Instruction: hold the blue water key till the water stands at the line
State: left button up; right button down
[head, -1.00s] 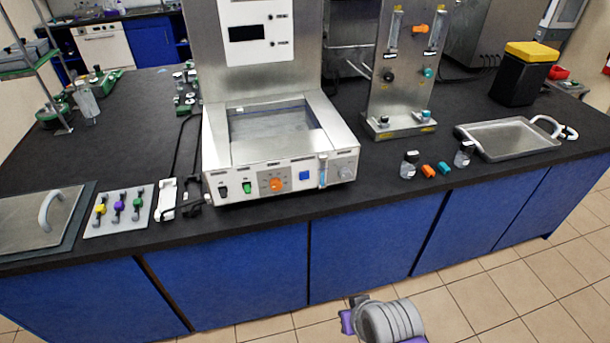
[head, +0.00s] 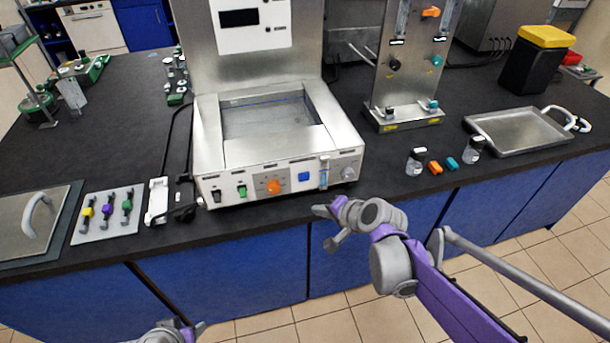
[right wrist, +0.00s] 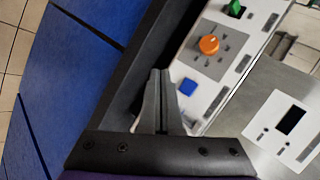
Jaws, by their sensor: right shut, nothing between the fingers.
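The blue water key (head: 305,177) is a square button on the front panel of the steel-and-white bath (head: 280,188), right of the orange knob. It also shows in the right wrist view (right wrist: 187,86). A small upright sight tube (head: 323,172) stands right of the key; its water level and line are too small to read. My right gripper (head: 320,210) is in front of the panel, just below the key. In the right wrist view its fingers (right wrist: 160,73) are together, empty, and appear apart from the key. Only a piece of my left arm shows at the bottom edge.
A black switch (head: 217,195), a green switch (head: 242,191) and the orange knob (head: 273,187) share the panel. A plate with coloured valves (head: 107,213) lies to the left. Bottles (head: 416,162) and a metal tray (head: 520,130) are to the right.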

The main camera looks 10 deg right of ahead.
jog(key=shift+s, duration=0.1)
send_near(303, 181)
jog(key=shift+w+a+f+b, duration=0.1)
jog(key=shift+w+a+f, duration=0.3)
jog(key=shift+f, duration=0.3)
jog(key=shift+w+a+f+b, duration=0.1)
jog(key=shift+w+a+f, duration=0.15)
jog(key=shift+w+f, duration=0.35)
jog(key=shift+w+a+f+b, duration=0.1)
jog(key=shift+w+a+f, duration=0.2)
jog(key=shift+f, duration=0.55)
jog(key=shift+w, duration=0.1)
dwell(0.5)
jog(key=shift+w, duration=0.35)
jog(key=shift+w, duration=0.4)
dwell(4.0)
